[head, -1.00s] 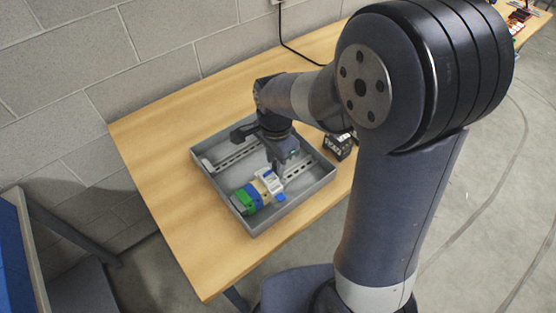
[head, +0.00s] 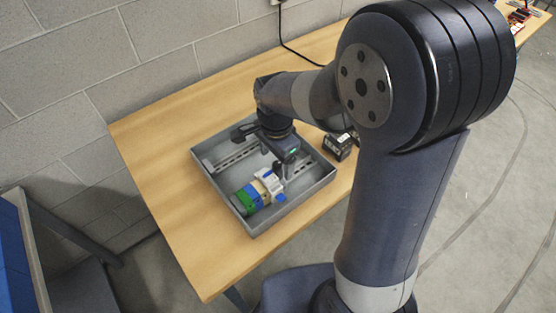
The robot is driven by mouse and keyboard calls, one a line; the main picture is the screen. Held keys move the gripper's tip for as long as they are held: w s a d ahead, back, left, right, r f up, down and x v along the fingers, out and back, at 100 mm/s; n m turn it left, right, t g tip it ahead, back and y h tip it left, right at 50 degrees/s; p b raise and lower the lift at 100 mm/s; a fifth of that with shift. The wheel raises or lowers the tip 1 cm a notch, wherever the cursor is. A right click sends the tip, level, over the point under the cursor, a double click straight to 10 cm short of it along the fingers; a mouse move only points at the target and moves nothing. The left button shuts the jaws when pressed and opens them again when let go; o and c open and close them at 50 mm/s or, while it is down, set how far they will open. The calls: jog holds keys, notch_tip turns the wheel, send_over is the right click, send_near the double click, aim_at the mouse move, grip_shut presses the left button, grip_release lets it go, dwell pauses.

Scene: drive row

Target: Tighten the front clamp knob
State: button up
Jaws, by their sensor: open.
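A grey tray (head: 319,188) on the wooden table holds a device made of a green part (head: 246,199), a blue and tan body (head: 257,190) and a white block (head: 269,178). A small blue knob (head: 281,197) sticks out on the near side of the white block; it looks like the front clamp knob. My gripper (head: 278,168) is open and empty, over the tray just behind the white block and apart from the knob. The fingertips are small and partly hidden by the gripper body.
Slotted metal rails (head: 232,158) lie in the tray. A dark box (head: 338,146) stands on the table right of the tray. A block wall (head: 160,60) is behind. The table (head: 165,170) is clear to the left.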

aim_at(276, 164)
jog(key=shift+r+p, duration=2.45)
jog(key=shift+r, duration=0.85)
jog(key=shift+f, duration=0.1)
notch_tip(276, 164, down, 7)
jog(key=b, duration=0.6)
jog(key=shift+f, duration=0.15)
jog(key=shift+r, duration=0.2)
